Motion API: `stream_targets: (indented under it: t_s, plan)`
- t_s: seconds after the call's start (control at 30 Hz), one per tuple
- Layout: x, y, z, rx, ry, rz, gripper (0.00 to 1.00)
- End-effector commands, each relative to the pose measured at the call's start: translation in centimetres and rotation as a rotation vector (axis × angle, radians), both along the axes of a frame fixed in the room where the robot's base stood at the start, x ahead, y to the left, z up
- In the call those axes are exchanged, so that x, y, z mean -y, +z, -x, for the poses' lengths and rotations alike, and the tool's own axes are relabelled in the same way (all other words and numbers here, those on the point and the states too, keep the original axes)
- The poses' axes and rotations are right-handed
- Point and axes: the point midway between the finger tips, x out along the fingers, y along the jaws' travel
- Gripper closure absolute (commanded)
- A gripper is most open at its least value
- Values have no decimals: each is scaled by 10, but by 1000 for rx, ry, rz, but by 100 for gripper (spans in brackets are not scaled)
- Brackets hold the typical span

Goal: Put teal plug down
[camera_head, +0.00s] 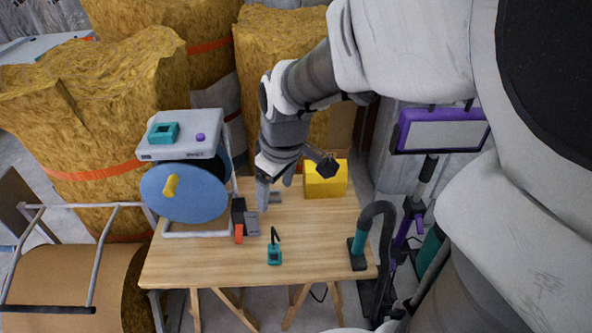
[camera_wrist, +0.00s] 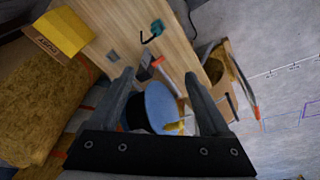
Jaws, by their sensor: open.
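The teal plug (camera_head: 274,254) rests on the wooden table (camera_head: 195,262) near its front edge, with a short black stem pointing up and back. It also shows near the top of the wrist view (camera_wrist: 157,28). My gripper (camera_head: 275,192) is open above the back middle of the table, behind the plug and apart from it. In the wrist view its two fingers (camera_wrist: 160,80) are spread wide with nothing held between them.
A white stand (camera_head: 205,148) with a teal block (camera_head: 163,133) and a blue disc (camera_head: 185,192) is at left. A grey device with an orange lever (camera_head: 239,233), a yellow box (camera_head: 326,182) and a dark hose (camera_head: 378,212) are nearby. The table's front left is clear.

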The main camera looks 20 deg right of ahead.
Motion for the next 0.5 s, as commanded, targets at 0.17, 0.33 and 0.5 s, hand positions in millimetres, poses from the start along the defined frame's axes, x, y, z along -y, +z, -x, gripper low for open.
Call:
stream_targets:
  t_s: [0.17,0.33,0.5]
  plan:
    - [-1,47,39,97,-172,-47,19]
    - [1,72,78,161,-343,-99,19]
    - [3,83,108,209,-475,-143,19]
